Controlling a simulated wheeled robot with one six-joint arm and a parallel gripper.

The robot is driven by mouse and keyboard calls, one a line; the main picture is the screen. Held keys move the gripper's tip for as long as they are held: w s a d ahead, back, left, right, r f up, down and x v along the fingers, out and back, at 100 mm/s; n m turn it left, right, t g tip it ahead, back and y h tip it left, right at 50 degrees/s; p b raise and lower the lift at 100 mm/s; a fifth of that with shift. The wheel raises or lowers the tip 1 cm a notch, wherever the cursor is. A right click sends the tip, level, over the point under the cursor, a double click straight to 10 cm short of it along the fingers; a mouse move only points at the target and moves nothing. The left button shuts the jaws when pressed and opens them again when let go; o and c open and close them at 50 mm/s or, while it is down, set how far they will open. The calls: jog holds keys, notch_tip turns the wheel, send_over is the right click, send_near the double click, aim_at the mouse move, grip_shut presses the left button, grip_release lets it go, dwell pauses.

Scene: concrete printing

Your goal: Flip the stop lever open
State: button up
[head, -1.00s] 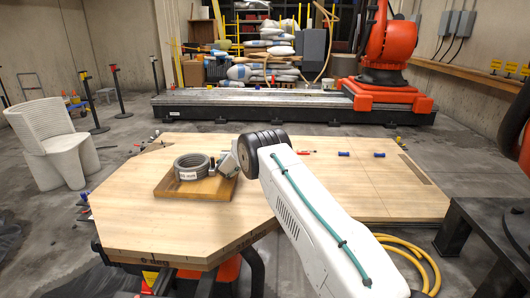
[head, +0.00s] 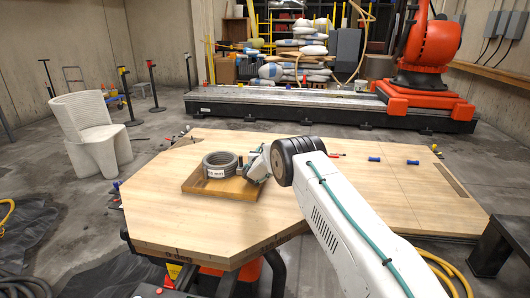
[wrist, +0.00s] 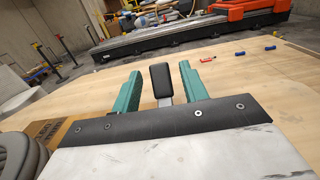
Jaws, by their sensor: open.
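The stop lever shows in the wrist view as a black padded grip (wrist: 160,80) on a short grey stem. It stands upright between the two green fingers of my gripper (wrist: 157,72). The fingers are open, one on each side of the grip, with a visible gap on both sides. The foot of the stem is hidden behind the dark edge of my gripper's body. In the head view my gripper (head: 257,166) is at the right side of a wooden tray (head: 206,188); the lever cannot be made out there.
Small blue-handled tools (head: 374,159) and a red one lie farther right. Bare tabletop lies in front of the tray. A white chair (head: 90,130) stands left.

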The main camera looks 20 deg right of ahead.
jog(key=shift+v, duration=3.85)
